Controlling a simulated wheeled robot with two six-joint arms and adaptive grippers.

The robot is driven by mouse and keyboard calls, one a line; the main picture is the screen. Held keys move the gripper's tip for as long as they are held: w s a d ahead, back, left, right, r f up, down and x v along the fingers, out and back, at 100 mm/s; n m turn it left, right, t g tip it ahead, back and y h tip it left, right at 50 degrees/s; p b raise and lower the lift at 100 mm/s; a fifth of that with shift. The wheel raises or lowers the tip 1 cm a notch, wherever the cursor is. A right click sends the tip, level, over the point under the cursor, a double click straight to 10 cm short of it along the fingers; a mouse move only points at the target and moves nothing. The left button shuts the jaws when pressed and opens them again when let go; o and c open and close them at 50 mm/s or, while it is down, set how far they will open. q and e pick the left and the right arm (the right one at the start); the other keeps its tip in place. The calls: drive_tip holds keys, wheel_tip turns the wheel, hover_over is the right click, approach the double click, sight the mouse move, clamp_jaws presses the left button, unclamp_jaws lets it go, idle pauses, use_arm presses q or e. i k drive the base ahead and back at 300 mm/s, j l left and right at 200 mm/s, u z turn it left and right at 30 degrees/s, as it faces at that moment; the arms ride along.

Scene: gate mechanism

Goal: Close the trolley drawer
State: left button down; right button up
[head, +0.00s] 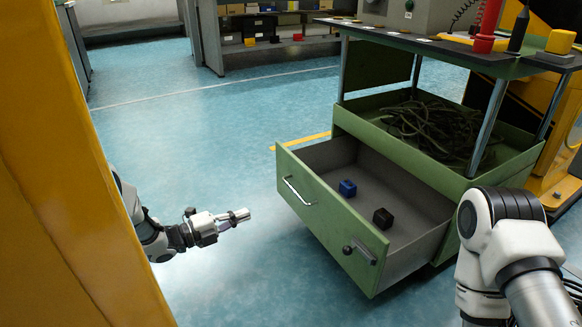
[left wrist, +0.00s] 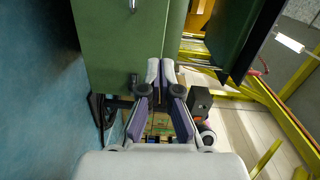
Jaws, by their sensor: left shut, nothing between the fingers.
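The green trolley (head: 430,175) stands at the right in the head view. Its drawer (head: 335,215) is pulled well out toward the left, with a silver handle (head: 298,190) and a dark knob (head: 348,250) on its front. A blue block (head: 347,187) and a black block (head: 382,218) lie inside. My left gripper (head: 240,215) is shut and empty, left of the drawer front and apart from it in the head view. In the left wrist view, the shut fingertips (left wrist: 161,66) overlap a green panel (left wrist: 120,40); contact cannot be told. My right gripper is out of view.
A yellow pillar (head: 70,170) fills the left edge near my left arm. The trolley's upper tray holds dark cables (head: 440,130), and tools stand on its top. A shelf unit (head: 265,40) is at the back. Blue floor between is clear.

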sight(308, 177)
drive_tip(key=i+l, duration=0.15)
drive_tip(key=i, duration=0.4)
drive_tip(key=i+l, duration=0.15)
drive_tip(key=l, duration=0.15)
drive_tip(key=i+l, duration=0.15)
drive_tip(key=l, duration=0.1)
